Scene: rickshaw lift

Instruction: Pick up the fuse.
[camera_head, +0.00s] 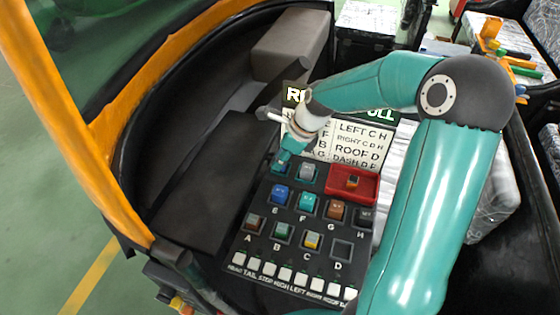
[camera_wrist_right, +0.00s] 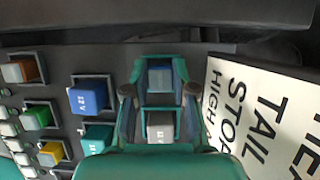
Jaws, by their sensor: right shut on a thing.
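My right gripper (camera_head: 281,163) comes in from the right and points down at the top left of the black fuse panel (camera_head: 262,208). A blue fuse E (camera_head: 279,195) and a teal fuse F (camera_head: 307,202) sit in the row below. My left gripper is not in view.
A red tray (camera_head: 366,196) at the panel's upper right holds a small dark block (camera_head: 352,181). A lettered chart (camera_head: 360,145) stands behind the panel. Fuse G (camera_head: 336,210) and the coloured fuses A, B and C fill nearby sockets; socket D (camera_head: 342,250) looks empty.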

